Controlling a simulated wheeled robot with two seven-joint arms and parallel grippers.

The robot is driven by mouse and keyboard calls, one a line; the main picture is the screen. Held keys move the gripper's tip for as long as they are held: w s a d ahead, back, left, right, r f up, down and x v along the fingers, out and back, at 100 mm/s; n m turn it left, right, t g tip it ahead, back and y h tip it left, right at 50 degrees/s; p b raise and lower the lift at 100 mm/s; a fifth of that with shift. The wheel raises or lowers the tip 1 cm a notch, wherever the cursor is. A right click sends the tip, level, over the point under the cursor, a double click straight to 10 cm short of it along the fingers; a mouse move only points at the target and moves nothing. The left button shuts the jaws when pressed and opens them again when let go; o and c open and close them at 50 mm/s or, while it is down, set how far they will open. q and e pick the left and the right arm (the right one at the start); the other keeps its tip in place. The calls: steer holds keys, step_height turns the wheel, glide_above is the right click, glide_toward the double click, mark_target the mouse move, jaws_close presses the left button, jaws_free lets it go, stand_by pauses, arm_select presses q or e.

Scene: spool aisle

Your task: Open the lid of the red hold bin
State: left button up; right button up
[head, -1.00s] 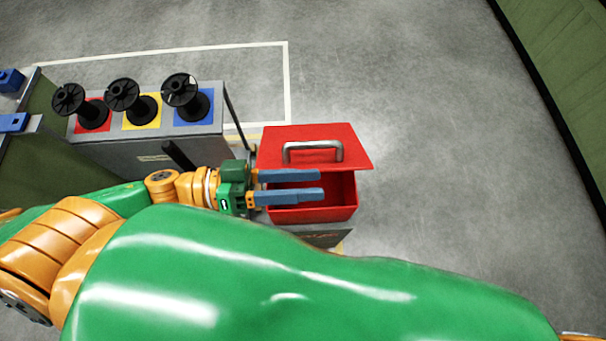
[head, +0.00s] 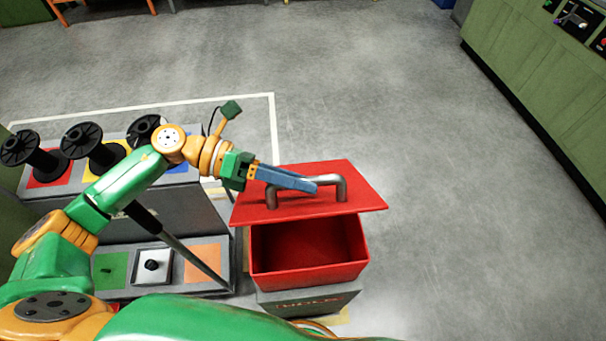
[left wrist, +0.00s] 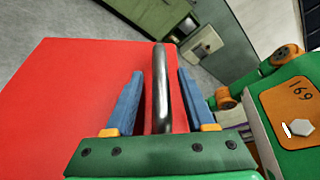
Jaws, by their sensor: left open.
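The red hold bin (head: 308,275) stands on a grey base at the centre right of the head view. Its red lid (head: 352,186) is raised and tilted back, and the dark inside of the bin shows below it. A metal bar handle (head: 341,186) is on the lid. My left gripper (head: 305,185) is at the lid handle with its blue fingers open. In the left wrist view the handle (left wrist: 161,90) runs between the two fingers (left wrist: 156,95), and the red lid (left wrist: 70,95) fills the left side. My right gripper is not in view.
Black spools (head: 87,142) stand on coloured squares on a grey stand at left. A lower shelf holds green, white and orange (head: 202,263) squares. Green cabinets (head: 560,90) line the right side. The grey floor (head: 430,230) right of the bin is clear.

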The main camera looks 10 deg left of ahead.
arm_select(q)
steer(key=shift+d+f, duration=0.15)
steer(key=shift+d, duration=0.35)
jaws_close()
stand_by(1.1)
